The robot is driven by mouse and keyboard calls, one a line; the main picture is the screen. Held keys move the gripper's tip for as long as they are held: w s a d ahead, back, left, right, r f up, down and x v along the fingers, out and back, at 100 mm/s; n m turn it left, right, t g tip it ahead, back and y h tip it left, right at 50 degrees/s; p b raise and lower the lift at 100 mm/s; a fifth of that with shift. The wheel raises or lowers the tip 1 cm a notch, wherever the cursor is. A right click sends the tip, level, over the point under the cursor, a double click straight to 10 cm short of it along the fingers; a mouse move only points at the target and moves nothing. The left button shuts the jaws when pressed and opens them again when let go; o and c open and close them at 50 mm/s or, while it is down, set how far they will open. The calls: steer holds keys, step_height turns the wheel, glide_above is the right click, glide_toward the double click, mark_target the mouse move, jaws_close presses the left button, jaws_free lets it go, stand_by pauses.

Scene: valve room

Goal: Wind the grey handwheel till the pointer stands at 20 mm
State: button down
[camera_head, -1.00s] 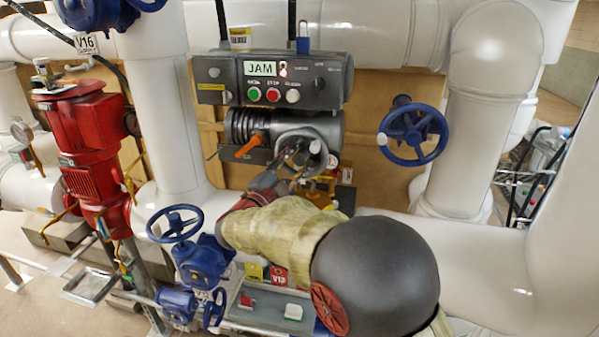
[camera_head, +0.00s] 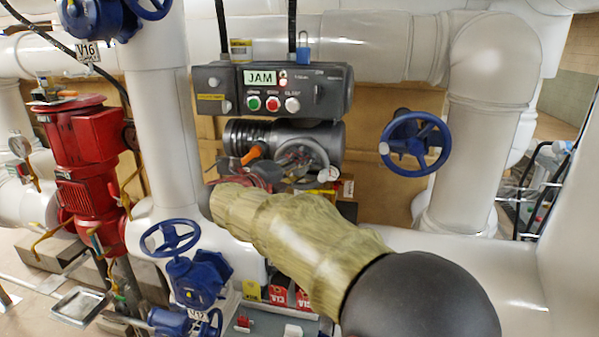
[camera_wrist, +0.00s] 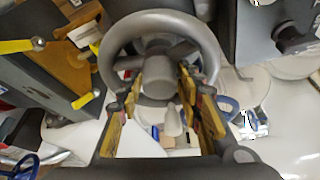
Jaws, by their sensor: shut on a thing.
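The grey handwheel (camera_head: 302,160) sits on the front of the dark actuator below the control box. In the wrist view its rim (camera_wrist: 160,22) arches over a hub with spokes. My gripper (camera_wrist: 150,95) reaches the wheel's lower part, with a yellow-sided finger on either side of a spoke or grip. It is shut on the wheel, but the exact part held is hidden. In the head view my gripper (camera_head: 268,172) is partly hidden behind my forearm. A pointer and its mm scale cannot be made out.
The control box (camera_head: 272,88) shows JAM on its display (camera_head: 260,77). An orange lever (camera_head: 253,154) stands close left of the wheel. A blue handwheel (camera_head: 415,142) is at right, another blue valve (camera_head: 185,265) at lower left. White pipes surround the area.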

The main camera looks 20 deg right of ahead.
steer(key=shift+f+m+y, duration=0.1)
steer(key=shift+m+y, duration=0.3)
steer(key=shift+m, duration=0.3)
steer(key=c, duration=1.3)
jaws_free()
steer(key=shift+w, duration=0.15)
steer(key=shift+c, duration=0.2)
steer(key=shift+a, duration=0.15)
steer(key=v, duration=1.2)
